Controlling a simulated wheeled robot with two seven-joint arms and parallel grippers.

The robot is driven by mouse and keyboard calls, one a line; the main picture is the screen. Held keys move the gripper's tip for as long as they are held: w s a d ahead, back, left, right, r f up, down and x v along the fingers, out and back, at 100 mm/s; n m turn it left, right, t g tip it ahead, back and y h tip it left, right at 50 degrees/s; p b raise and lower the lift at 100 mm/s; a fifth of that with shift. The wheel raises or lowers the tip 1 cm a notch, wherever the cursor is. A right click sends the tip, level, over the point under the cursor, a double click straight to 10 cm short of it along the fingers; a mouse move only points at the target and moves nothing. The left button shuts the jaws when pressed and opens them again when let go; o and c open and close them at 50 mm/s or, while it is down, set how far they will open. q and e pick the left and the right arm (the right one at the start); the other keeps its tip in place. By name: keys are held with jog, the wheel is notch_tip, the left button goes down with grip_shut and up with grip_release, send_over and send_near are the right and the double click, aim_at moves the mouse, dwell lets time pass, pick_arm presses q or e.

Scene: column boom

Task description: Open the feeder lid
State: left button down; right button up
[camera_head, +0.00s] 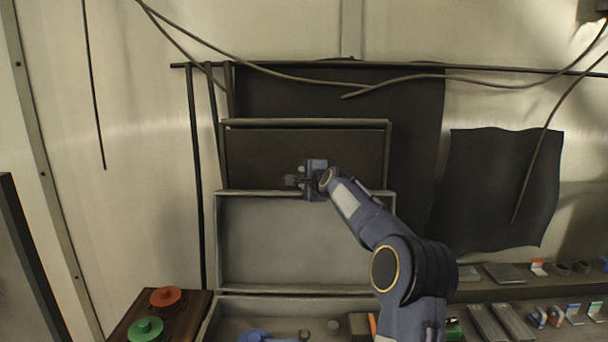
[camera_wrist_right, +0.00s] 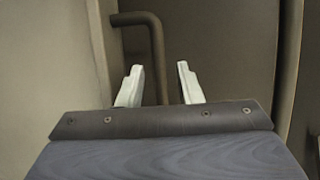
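A framed dark panel (camera_head: 260,155), which looks like the feeder lid, stands above a framed pale grey panel or recess (camera_head: 290,245). My right gripper (camera_head: 292,181) is at the dark panel's lower edge. In the right wrist view, a bent dark bar handle (camera_wrist_right: 157,50) runs down into the gap between the pale fingertips of my right gripper (camera_wrist_right: 160,84). The fingers are apart, with space on each side of the bar; I cannot tell how deep it sits between them. A blue shape at the bottom edge may be my left gripper (camera_head: 265,336), mostly cut off.
A red spool (camera_head: 166,297) and a green spool (camera_head: 146,329) sit on a brown board (camera_head: 185,320) at lower left. A shelf (camera_head: 485,294) with small parts runs along the lower right. Cables (camera_head: 290,78) hang across the wall above the panels.

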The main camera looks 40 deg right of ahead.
jog(key=shift+w, duration=0.2)
jog(key=shift+c, duration=0.4)
grip_shut()
jog(key=shift+f, duration=0.1)
